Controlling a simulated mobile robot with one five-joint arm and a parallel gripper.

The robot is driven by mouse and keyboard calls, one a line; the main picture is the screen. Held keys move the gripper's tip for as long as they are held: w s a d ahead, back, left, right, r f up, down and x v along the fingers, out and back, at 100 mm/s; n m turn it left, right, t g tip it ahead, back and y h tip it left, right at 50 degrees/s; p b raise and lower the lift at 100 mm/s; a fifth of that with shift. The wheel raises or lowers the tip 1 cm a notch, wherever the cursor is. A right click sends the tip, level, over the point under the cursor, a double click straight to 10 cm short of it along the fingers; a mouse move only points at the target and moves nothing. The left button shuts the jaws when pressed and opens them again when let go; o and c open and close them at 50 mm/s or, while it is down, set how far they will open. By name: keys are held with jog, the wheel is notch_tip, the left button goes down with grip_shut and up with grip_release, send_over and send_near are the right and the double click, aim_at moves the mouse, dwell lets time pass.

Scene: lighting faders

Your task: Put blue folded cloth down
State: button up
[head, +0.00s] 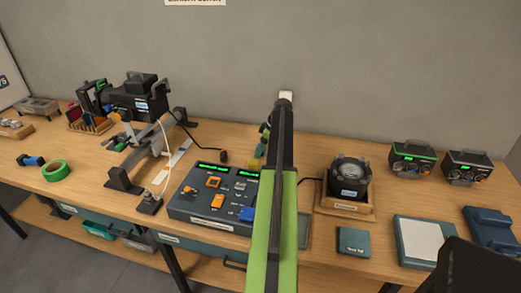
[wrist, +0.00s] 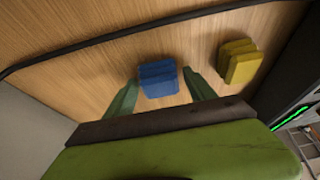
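The blue folded cloth (wrist: 158,78) shows in the wrist view against the wooden bench top, between the two dark green fingers of my gripper (wrist: 159,80). A narrow strip of wood shows between the cloth and each fingertip, so the fingers look open around it and not pressed on it. The cloth seems to lie on the bench, though its underside is hidden. In the head view my green and black arm hides most of my gripper and the blue cloth.
A yellow folded cloth (wrist: 238,62) lies to the right in the wrist view. A black cable (wrist: 130,32) crosses the bench beyond the blue cloth. The fader console (head: 213,200) stands left of my arm, and a round lamp unit (head: 349,175) stands right of it.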

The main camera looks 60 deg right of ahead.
jog(key=shift+o, duration=0.2)
jog(key=shift+r, duration=0.1)
jog(key=shift+r+p, duration=0.25)
jog(key=shift+p, duration=0.15)
jog(key=p+v, duration=1)
jog(key=v, duration=0.1)
jog(key=shift+r+p, duration=0.25)
jog(key=shift+p, duration=0.05)
jog(key=shift+s+d, duration=0.15)
jog(key=w+a+g, duration=0.1)
jog(key=w+a, duration=0.5)
jog(key=a, duration=0.6)
jog(key=w+a+f+m+g, duration=0.1)
jog(key=w+a, duration=0.4)
jog(key=a, duration=0.7)
jog(key=w+a+g, duration=0.1)
jog(key=w+a, duration=0.5)
jog(key=a, duration=0.6)
jog(key=s+a+m, duration=0.1)
jog(key=s+a, duration=0.1)
jog(key=a, duration=1.5)
jog(key=s+a+m+g+h, duration=0.1)
jog(key=s+a, duration=0.2)
jog(key=a, duration=1.5)
jog(key=shift+a+f+m, duration=0.3)
jog(key=shift+f, duration=0.1)
